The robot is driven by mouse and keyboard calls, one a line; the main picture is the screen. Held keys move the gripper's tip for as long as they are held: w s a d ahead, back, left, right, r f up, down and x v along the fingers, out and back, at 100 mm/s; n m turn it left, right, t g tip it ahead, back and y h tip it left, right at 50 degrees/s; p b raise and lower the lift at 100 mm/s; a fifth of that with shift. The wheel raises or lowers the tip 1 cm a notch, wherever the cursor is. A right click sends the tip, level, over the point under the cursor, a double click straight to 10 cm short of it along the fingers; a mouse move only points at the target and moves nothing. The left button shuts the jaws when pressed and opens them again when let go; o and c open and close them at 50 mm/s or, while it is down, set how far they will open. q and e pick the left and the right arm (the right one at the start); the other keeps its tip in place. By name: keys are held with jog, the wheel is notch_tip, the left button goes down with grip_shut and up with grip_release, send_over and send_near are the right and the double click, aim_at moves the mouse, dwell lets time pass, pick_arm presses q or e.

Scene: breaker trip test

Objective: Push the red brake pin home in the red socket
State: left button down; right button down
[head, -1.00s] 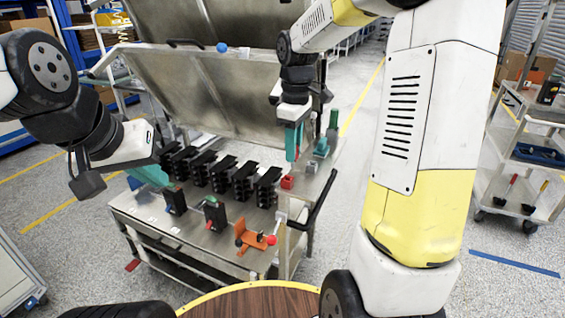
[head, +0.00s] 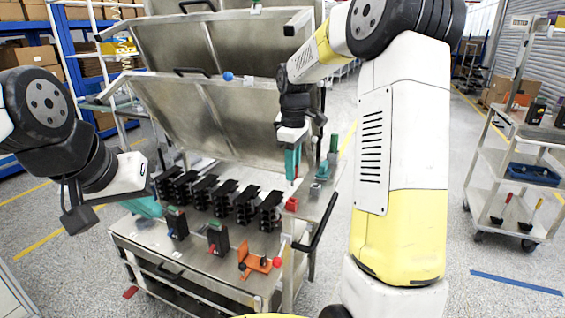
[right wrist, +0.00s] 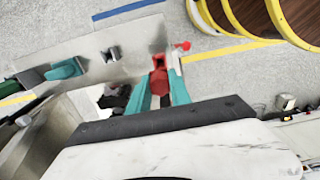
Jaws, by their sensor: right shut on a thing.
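The red socket (head: 291,204) stands near the right end of the metal bench top. My right gripper (head: 292,178) is above it, teal fingers pointing down. In the right wrist view, the fingers of the right gripper (right wrist: 159,90) close around a red piece, the red brake pin (right wrist: 159,83). Red shows at and beyond the fingertips; I cannot tell there where pin ends and socket begins, nor how deep the pin sits. In the head view the fingers hide the pin. My left gripper (head: 147,207) hangs over the bench's left end; its finger gap is not clear.
Several black breakers (head: 218,196) stand in a row left of the socket. An orange bracket (head: 254,262) with a red knob (head: 277,262) is at the front. A teal block (head: 322,172) stands behind the socket. The raised metal lid (head: 205,120) is behind.

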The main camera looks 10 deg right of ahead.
jog(key=shift+f, duration=1.85)
jog(key=shift+f, duration=2)
jog(key=c, duration=1.1)
grip_release()
notch_tip(320, 180, up, 8)
jog(key=shift+f, duration=0.25)
jog(key=shift+r, duration=0.15)
